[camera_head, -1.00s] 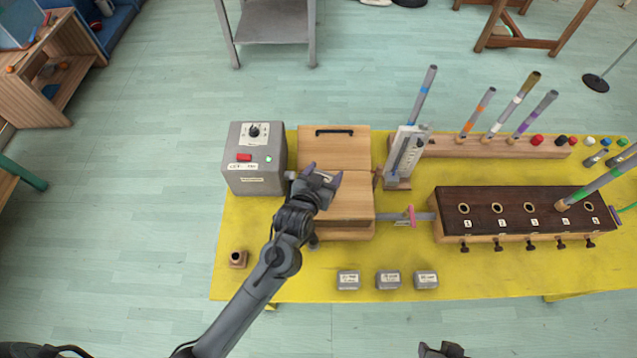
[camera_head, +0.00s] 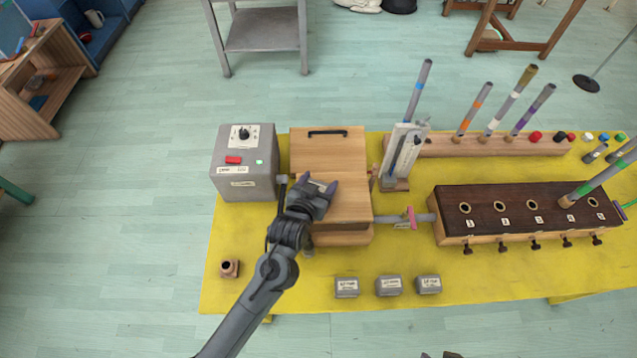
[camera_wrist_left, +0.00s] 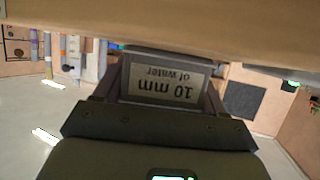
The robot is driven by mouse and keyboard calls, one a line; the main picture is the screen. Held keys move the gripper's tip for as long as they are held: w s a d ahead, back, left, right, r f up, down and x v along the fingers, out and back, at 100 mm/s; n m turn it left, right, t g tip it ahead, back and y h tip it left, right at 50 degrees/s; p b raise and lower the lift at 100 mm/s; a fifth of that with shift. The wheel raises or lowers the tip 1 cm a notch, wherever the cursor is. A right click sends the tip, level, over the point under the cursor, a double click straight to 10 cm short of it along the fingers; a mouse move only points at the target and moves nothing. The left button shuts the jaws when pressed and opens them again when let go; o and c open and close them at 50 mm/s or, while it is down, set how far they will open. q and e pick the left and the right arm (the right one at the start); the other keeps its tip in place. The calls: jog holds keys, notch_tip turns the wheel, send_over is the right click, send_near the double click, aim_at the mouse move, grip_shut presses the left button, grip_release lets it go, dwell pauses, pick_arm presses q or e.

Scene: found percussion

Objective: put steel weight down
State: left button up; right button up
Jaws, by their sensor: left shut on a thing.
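My left gripper (camera_head: 321,184) is shut on a grey steel weight. In the left wrist view the weight (camera_wrist_left: 165,84) sits between the fingers, and its label, upside down, reads "10 mm of water". In the head view the gripper is over the front part of the wooden box top (camera_head: 345,195), and it mostly hides the weight. Whether the weight touches the wood cannot be told. A wooden edge (camera_wrist_left: 160,22) crosses the top of the wrist view, close to the weight. Of my right gripper, only a dark sliver shows at the bottom edge.
Three more grey weights (camera_head: 347,287) stand at the front of the yellow table (camera_head: 300,285). A grey control box (camera_head: 244,165) stands left of the wooden box. A white gauge stand (camera_head: 402,155) and a dark block with holes (camera_head: 525,210) are on the right. A small wooden socket (camera_head: 229,268) is front left.

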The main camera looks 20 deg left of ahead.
pick_arm(q)
jog(key=o, duration=1.3)
jog(key=shift+r, duration=0.15)
jog(key=p+v, duration=0.2)
jog(key=v, duration=1)
jog(key=s+a+f+g, duration=0.1)
jog(key=s+f+g, duration=0.1)
jog(key=s, duration=0.4)
jog(key=s+a+f+m+g, duration=0.1)
jog(key=s+a+f+g, duration=0.1)
jog(key=s, duration=0.4)
jog(key=s+a+f+m+g, duration=0.1)
jog(key=s+a+f+g, duration=0.1)
jog(key=s+g, duration=0.4)
jog(key=shift+a+f, duration=0.1)
jog(key=shift+f, duration=0.75)
jog(key=shift+w, duration=0.1)
